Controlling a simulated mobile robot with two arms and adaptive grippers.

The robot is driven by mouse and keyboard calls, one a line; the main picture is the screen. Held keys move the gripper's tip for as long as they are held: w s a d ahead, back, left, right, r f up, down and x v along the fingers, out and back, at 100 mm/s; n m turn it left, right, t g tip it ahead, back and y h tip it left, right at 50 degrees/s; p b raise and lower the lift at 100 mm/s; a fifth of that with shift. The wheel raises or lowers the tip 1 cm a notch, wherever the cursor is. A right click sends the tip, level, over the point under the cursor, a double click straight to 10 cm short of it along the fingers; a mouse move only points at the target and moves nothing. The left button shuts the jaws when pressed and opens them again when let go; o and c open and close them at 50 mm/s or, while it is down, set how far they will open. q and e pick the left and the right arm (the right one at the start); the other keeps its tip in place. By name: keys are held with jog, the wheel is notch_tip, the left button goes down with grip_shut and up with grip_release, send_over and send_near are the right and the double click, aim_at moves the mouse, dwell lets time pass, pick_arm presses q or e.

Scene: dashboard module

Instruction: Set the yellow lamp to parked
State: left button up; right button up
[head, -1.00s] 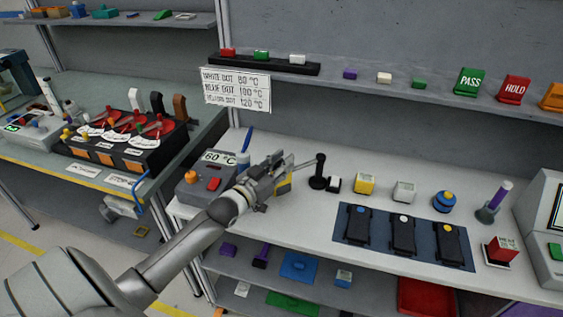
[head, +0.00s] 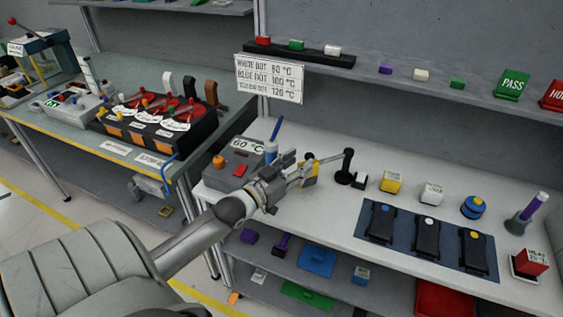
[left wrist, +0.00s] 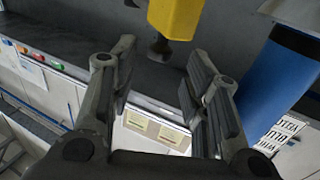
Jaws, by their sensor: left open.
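The yellow lamp appears as a yellow head (head: 312,169) on a thin arm from a black post (head: 347,163) on the white bench. The arm reaches left from the post. My left gripper (head: 299,170) is just left of the head and partly covers it. In the left wrist view, the yellow head (left wrist: 177,17) with a dark knob under it hangs beyond the fingertips of my left gripper (left wrist: 161,65). The fingers are apart with nothing between them. I cannot tell whether a finger touches the lamp. My right gripper is out of view.
A small black block (head: 360,182) sits beside the post. Yellow and white blocks and a blue mat (head: 400,250) with three black devices lie to the right.

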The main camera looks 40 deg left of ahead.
pick_arm(q)
jog(key=s, duration=0.6)
jog(key=shift+s+a, duration=0.2)
jog(key=shift+s, duration=0.15)
